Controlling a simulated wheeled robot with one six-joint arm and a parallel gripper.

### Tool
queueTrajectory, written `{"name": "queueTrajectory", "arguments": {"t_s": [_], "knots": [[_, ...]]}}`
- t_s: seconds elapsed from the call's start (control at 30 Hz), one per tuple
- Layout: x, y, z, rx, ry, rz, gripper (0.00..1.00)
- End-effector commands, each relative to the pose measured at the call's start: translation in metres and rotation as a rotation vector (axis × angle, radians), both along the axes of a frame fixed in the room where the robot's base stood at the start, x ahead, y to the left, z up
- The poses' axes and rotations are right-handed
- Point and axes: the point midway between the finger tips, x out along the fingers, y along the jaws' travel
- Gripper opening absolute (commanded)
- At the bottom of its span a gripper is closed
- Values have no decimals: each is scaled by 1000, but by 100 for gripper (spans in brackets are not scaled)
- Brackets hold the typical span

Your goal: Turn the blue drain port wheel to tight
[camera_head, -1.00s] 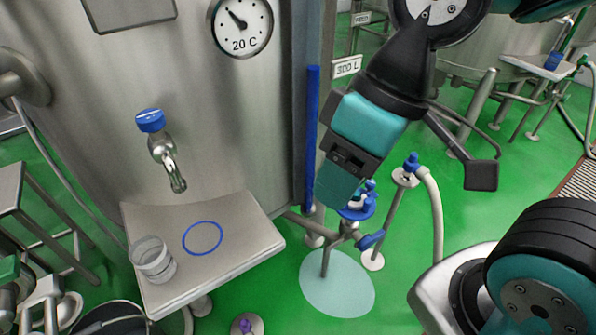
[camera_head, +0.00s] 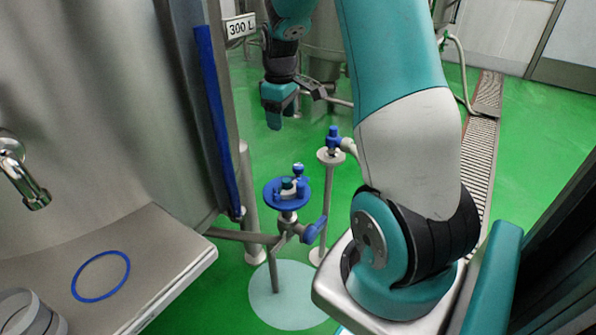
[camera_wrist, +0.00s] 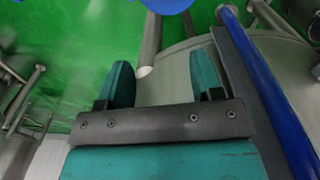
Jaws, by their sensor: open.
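A blue round wheel (camera_head: 271,191) with small blue and teal knobs on it sits on a metal pipe stand at the middle of the head view. A blue lever handle (camera_head: 313,231) sticks out to the lower right below it. My gripper (camera_head: 274,118) hangs above and beyond the wheel in the picture, apart from it. In the wrist view its two teal fingers (camera_wrist: 160,66) are spread with nothing between them. A blue rounded part (camera_wrist: 167,4) is cut off at the top edge there; I cannot tell for sure that it is the wheel. No tight mark is readable.
A tank with a blue vertical strip (camera_head: 216,115) and a steel shelf (camera_head: 165,240) with a blue ring stand at left. A post with a blue valve (camera_head: 333,140) stands close to the right of the wheel. A pale round patch (camera_head: 290,305) marks the green floor.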

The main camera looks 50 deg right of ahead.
Motion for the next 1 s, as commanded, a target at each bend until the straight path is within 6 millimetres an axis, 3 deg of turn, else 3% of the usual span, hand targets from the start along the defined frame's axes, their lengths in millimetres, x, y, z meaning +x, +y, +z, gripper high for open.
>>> {"name": "queueTrajectory", "arguments": {"t_s": [0.03,0.1,0.2,0.37,0.8,1.0], "knots": [[0,-22,-3,6,14,11,60],[-1,-42,-7,14,27,36,60],[-3,-58,-11,21,38,59,60],[-4,-61,-29,25,43,68,60],[-4,-59,-128,24,42,67,60],[-4,-60,-164,23,40,67,60]]}}
